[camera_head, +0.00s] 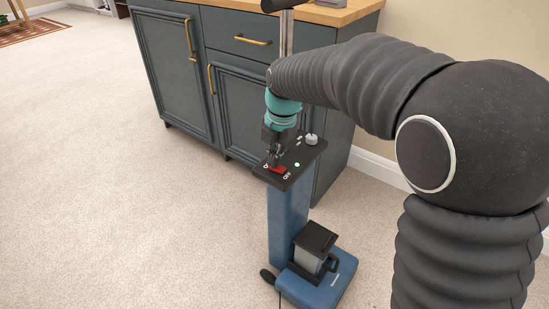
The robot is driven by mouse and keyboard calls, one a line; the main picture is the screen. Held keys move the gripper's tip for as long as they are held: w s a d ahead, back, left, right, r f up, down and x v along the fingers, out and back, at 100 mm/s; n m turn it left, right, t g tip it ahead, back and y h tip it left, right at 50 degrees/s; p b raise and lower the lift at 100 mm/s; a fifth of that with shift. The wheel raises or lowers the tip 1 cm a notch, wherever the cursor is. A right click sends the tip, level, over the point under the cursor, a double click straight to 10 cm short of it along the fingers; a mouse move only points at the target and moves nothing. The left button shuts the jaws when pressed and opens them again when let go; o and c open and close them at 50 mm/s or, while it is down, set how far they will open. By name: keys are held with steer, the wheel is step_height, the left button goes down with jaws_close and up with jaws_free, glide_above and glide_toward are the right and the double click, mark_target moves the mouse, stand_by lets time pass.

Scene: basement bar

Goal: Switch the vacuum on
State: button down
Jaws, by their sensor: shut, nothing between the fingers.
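The vacuum is an upright blue machine (288,215) standing on the carpet in front of the grey cabinet. Its black top panel (310,150) carries a red rocker switch (278,169) with white lettering beside it, a small lit green light (297,165) and a grey knob (311,139). My gripper (274,158) is shut and empty, pointing down at the panel. Its tips are right at or just above the red switch; I cannot tell whether they touch it. The gripper partly covers the switch and the lettering on its left.
The grey cabinet (235,88) with brass handles and a wooden top (325,12) stands close behind the vacuum. A metal pole (286,35) rises behind my gripper. A grey and black box-shaped part (312,250) sits on the vacuum's base. Open carpet (110,190) lies to the left.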

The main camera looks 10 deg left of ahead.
step_height(320, 180, up, 12)
steer(key=d, duration=0.1)
steer(key=shift+s+d+f, duration=0.15)
steer(key=shift+s+d, duration=0.1)
steer(key=shift+s, duration=0.1)
steer(key=m, duration=1.1)
glide_above(284, 176)
step_height(284, 176, down, 4)
steer(key=s+d+f+m+t, duration=0.1)
steer(key=s+d+m, duration=0.2)
steer(key=d+m, duration=0.35)
steer(key=s+d+f+m+t+h, duration=0.1)
steer(key=s+d+m+t, duration=0.3)
steer(key=s+d+m, duration=1)
steer(key=shift+s+d, duration=1.35)
steer(key=shift+d, duration=1.95)
